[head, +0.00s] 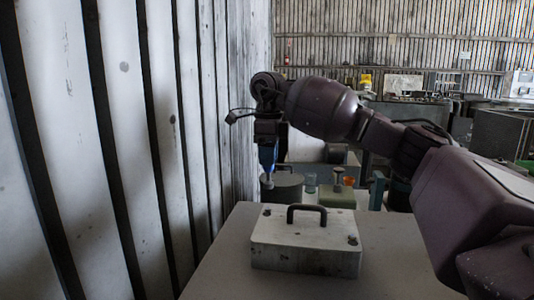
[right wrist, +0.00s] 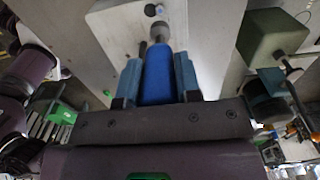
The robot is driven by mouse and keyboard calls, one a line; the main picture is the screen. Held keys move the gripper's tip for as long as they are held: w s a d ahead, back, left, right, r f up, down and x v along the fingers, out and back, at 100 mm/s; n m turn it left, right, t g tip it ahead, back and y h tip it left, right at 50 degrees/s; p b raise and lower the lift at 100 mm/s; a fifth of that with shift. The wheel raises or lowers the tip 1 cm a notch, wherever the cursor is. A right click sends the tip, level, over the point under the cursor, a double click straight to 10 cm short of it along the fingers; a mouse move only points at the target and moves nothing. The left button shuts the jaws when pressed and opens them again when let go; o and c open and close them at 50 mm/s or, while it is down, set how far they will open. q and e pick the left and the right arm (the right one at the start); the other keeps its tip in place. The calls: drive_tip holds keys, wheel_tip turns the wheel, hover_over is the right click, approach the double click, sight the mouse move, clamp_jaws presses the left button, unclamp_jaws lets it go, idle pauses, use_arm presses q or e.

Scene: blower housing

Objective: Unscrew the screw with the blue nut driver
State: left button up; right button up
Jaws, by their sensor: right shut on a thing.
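My right gripper (head: 268,142) is shut on the blue nut driver (head: 268,158), which hangs upright with its tip down, above the far left corner of the pale blower housing (head: 305,262). In the right wrist view the driver's blue handle (right wrist: 158,76) sits between the two blue-grey fingers. Its short shaft points toward a grey round screw head (right wrist: 158,30) on the housing's pale top (right wrist: 205,22). I cannot tell whether tip and screw touch. The housing has a dark handle (head: 306,209) on top and a dark screw (head: 352,240) at its near right. My left gripper is out of view.
The housing stands on a grey table (head: 225,270) with bare room left of it. Behind it are a dark green round container (head: 283,190), a green block with a knob (head: 337,197) and an orange piece (head: 349,181). A white plank wall (head: 150,130) runs close on the left.

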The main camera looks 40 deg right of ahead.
sight(268, 175)
drive_tip(key=shift+f, duration=0.95)
drive_tip(key=shift+f+b, duration=0.55)
drive_tip(key=shift+f, duration=0.7)
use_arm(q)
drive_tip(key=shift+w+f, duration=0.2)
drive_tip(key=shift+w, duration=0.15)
use_arm(e)
drive_tip(key=shift+f, duration=0.1)
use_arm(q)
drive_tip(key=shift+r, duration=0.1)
use_arm(e)
drive_tip(key=shift+f, duration=0.3)
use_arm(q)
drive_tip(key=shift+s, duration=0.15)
